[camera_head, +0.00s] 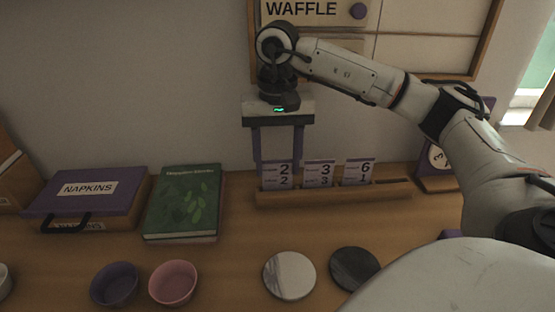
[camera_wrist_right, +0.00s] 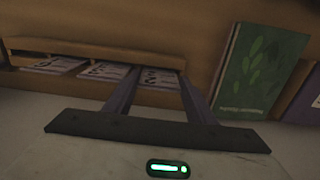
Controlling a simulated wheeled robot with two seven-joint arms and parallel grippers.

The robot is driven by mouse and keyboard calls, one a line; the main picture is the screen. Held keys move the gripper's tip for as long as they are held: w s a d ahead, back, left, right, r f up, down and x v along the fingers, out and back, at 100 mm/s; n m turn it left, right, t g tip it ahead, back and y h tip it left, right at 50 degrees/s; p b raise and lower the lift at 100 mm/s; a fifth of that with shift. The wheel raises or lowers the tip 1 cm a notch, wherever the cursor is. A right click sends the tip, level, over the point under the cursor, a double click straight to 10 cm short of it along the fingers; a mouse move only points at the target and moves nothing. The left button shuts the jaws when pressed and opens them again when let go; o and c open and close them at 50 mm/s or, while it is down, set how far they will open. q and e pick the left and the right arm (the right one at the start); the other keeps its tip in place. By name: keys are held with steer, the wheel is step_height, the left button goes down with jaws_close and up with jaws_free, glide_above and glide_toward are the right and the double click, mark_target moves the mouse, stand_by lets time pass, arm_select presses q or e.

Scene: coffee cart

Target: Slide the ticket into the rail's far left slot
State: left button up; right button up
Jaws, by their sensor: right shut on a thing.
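The ticket rail (camera_head: 335,194) is a long wooden bar on the counter; it also shows in the right wrist view (camera_wrist_right: 100,50). A white and purple ticket marked 2 (camera_head: 278,176) is upright at the rail's far left slot. Its lower edge meets the rail, but I cannot tell how deep it sits. My right gripper (camera_head: 278,163) reaches down from above, its two purple fingers at the ticket's side edges, shut on it. In the right wrist view the ticket (camera_wrist_right: 160,78) shows between the fingers. My left gripper is not in view.
Tickets marked 3 (camera_head: 319,174) and 6 (camera_head: 358,172) stand in the rail to the right; the right end slot (camera_head: 392,181) is empty.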

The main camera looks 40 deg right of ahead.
stand_by(0.3)
steer(key=o, duration=1.1)
step_height(320, 180, up, 10)
steer(key=p, duration=0.2)
steer(key=shift+r+p, duration=0.1)
steer(key=shift+p, duration=0.3)
